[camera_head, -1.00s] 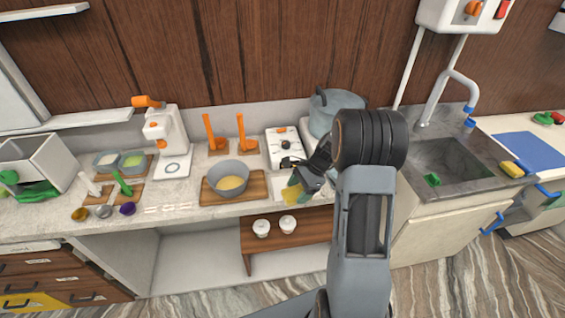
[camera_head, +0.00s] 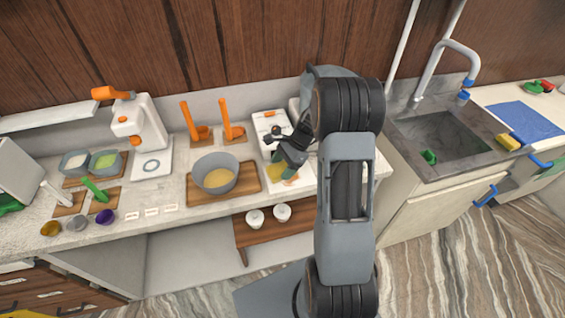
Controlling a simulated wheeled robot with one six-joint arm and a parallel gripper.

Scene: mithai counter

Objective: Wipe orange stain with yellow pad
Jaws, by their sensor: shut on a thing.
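My gripper (camera_head: 284,167) is low over a white board (camera_head: 301,186) at the counter's front, right of the grey bowl. It is shut on the yellow pad (camera_head: 288,174), which shows only as a small patch by the fingertips. A small orange mark, seemingly the orange stain (camera_head: 292,181), shows on the board just beside the pad. The gripper and pad hide part of the board, and I cannot tell whether the pad touches it.
A grey bowl (camera_head: 215,173) of yellow food stands on a wooden board (camera_head: 249,179) close left. A white stove-like appliance (camera_head: 267,124) stands behind my gripper. A sink (camera_head: 440,140) is at right, with a yellow block (camera_head: 508,142) on its rim. My arm hides the counter between.

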